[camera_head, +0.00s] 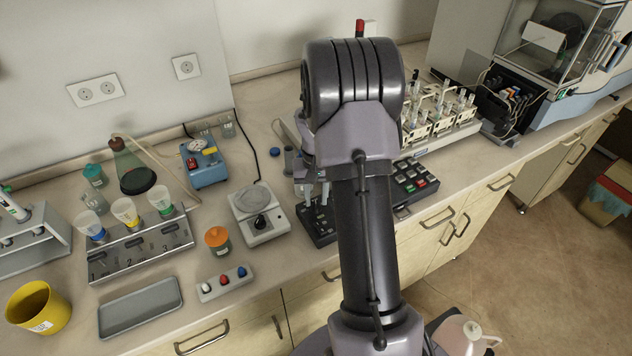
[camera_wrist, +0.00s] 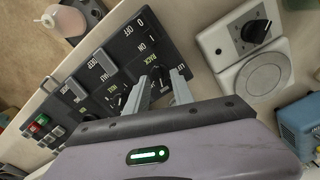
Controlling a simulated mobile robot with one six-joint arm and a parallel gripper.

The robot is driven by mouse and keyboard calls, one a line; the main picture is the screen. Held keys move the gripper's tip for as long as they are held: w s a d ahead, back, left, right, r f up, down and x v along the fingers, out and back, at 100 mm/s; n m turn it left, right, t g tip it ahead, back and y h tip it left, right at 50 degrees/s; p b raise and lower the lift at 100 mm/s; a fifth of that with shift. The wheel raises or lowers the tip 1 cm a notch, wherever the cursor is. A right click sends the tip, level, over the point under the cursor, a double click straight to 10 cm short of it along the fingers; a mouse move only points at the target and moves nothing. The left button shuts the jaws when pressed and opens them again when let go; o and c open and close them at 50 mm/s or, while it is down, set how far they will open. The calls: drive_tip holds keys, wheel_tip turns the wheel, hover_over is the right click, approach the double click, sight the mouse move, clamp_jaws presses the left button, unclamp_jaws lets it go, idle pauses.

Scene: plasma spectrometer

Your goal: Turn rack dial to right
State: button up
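The black control panel (camera_wrist: 140,50) fills the upper middle of the wrist view, with white labels and small dials. The label that seems to read RACK is beside my left finger. A dark dial (camera_wrist: 160,76), probably the rack dial, shows between the fingertips; its pointer is hard to make out. My gripper (camera_wrist: 158,85) is open, with one finger on each side of this dial. I cannot tell whether the fingers touch it. In the head view, the panel (camera_head: 316,226) is partly hidden by my arm.
A white hotplate stirrer (camera_head: 260,213) with a black knob stands left of the panel. A blue device (camera_head: 204,163) is behind it. Sample racks (camera_head: 440,115) stand behind the panel on the right. A small box with coloured buttons (camera_head: 225,282) lies near the front edge.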

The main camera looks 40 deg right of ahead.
sight(315, 204)
wheel_tip(315, 204, up, 16)
drive_tip(key=p, duration=0.4)
drive_tip(key=shift+r, duration=0.15)
drive_tip(key=shift+a, duration=0.1)
